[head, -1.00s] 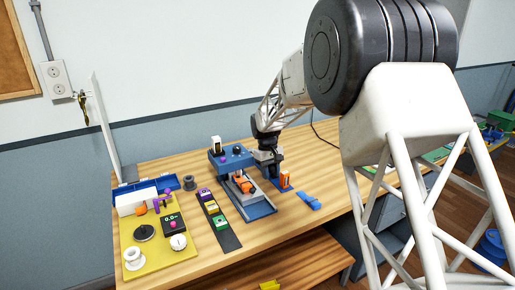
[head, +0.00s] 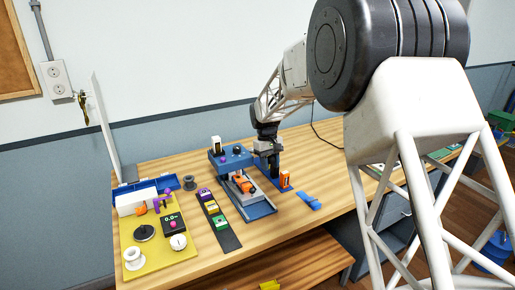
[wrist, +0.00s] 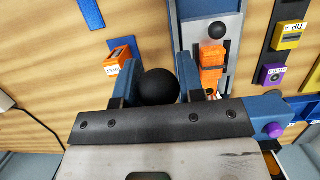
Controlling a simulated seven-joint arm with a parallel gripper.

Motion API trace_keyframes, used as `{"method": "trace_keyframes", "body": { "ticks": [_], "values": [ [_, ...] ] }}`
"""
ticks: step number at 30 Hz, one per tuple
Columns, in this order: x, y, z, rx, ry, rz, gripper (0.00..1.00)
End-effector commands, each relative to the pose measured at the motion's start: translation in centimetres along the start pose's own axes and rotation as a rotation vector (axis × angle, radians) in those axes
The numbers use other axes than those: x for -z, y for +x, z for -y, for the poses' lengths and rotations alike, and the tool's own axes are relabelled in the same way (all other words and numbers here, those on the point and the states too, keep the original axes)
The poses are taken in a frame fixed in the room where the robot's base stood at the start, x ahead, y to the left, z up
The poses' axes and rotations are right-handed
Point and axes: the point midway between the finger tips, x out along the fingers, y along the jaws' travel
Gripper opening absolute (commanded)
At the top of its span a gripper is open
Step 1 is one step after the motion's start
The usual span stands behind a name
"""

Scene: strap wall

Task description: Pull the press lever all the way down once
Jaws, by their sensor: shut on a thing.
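The blue press (head: 232,160) stands on the bench with a grey bed holding an orange block (head: 240,184). Its blue body also shows at the lower right of the wrist view (wrist: 266,108). My gripper (head: 274,176) is low at the press's right side, pointing down. In the wrist view, a black ball knob (wrist: 158,88), apparently the lever's end, sits between my two fingers, which are shut on it. The lever's arm is hidden under the gripper, and its angle cannot be told.
An orange labelled block (head: 285,179) stands on a blue plate close to my gripper's right. A blue piece (head: 309,201) lies farther right. A dark strip (head: 221,224) with coloured blocks and a yellow board (head: 153,258) lie left. Bare wood lies in front.

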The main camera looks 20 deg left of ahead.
Motion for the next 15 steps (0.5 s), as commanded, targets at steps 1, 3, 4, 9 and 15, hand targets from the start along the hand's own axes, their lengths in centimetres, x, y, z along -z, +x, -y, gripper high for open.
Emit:
{"method": "trace_keyframes", "body": {
  "ticks": [1, 3, 4, 9, 15],
  "values": [
    [0.0, -0.1, -0.1, -0.001, 0.001, 0.000, 0.23],
    [0.0, -0.2, -0.1, -0.001, 0.001, 0.000, 0.23],
    [0.0, -0.3, -0.1, -0.001, 0.001, -0.001, 0.23],
    [0.1, -1.2, -0.1, -0.001, 0.001, -0.001, 0.23],
    [0.3, -2.6, -0.1, -0.001, 0.001, -0.002, 0.23]
  ]
}}
